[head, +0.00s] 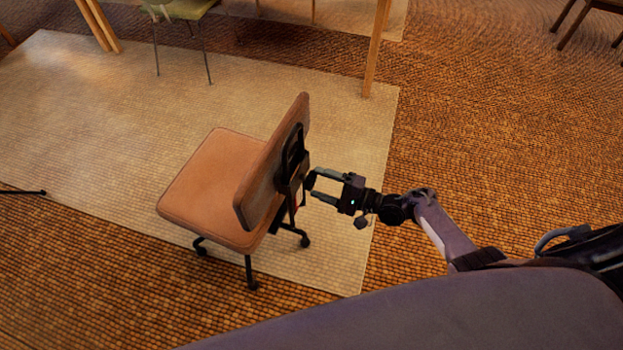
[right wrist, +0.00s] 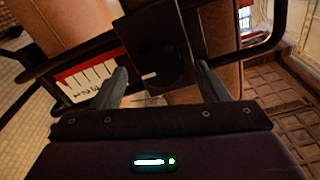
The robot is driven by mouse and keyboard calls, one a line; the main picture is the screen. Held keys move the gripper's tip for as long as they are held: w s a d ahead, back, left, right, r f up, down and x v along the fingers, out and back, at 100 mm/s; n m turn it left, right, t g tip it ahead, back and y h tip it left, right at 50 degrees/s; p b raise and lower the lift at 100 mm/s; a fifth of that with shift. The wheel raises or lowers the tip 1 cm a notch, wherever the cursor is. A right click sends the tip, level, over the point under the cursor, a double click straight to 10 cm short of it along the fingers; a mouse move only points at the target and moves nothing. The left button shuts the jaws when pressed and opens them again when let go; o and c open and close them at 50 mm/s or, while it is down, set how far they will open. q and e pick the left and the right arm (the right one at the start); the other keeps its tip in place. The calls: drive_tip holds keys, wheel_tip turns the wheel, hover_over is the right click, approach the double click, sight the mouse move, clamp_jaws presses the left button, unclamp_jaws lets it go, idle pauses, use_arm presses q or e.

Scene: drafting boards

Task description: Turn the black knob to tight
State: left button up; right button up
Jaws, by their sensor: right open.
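An office chair (head: 210,185) with a tan seat and backrest stands on casters, its back turned to my right arm. A black metal frame (head: 290,158) is fixed behind the backrest. The black knob (right wrist: 158,42) looks like a dark block with a small white mark, on this frame in the right wrist view. My right gripper (head: 315,184) is open, its fingertips close to the back of the frame. In the right wrist view its two fingers (right wrist: 160,82) are on either side of the knob's lower edge; contact cannot be told. My left gripper is not in view.
A white scale with numbers and a red edge (right wrist: 90,82) is left of the knob. The chair stands on a pale rug (head: 110,110). Table legs (head: 376,50) and a green chair (head: 180,10) are at the back. The floor right of the chair is clear.

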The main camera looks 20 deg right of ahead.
drive_tip(key=v, duration=0.4)
idle(0.4)
drive_tip(key=s+a+f+n+g+h+p, duration=0.1)
drive_tip(key=s+f+n+g+h, duration=0.2)
drive_tip(key=s+f, duration=0.55)
drive_tip(key=s+a+f+n+g+h+p, duration=0.1)
drive_tip(key=s+f+n+g+h, duration=0.25)
drive_tip(key=f, duration=0.85)
drive_tip(key=s+d+f+n+g+h+p, duration=0.1)
drive_tip(key=s+d+f+n+g+h, duration=0.1)
drive_tip(key=s, duration=1)
drive_tip(key=s+d+f+n+g+h, duration=0.2)
drive_tip(key=s+f+n+h, duration=0.3)
drive_tip(key=s, duration=0.8)
wheel_tip(320, 180, down, 2)
drive_tip(key=shift+f+p, duration=0.1)
drive_tip(key=shift+p, duration=0.3)
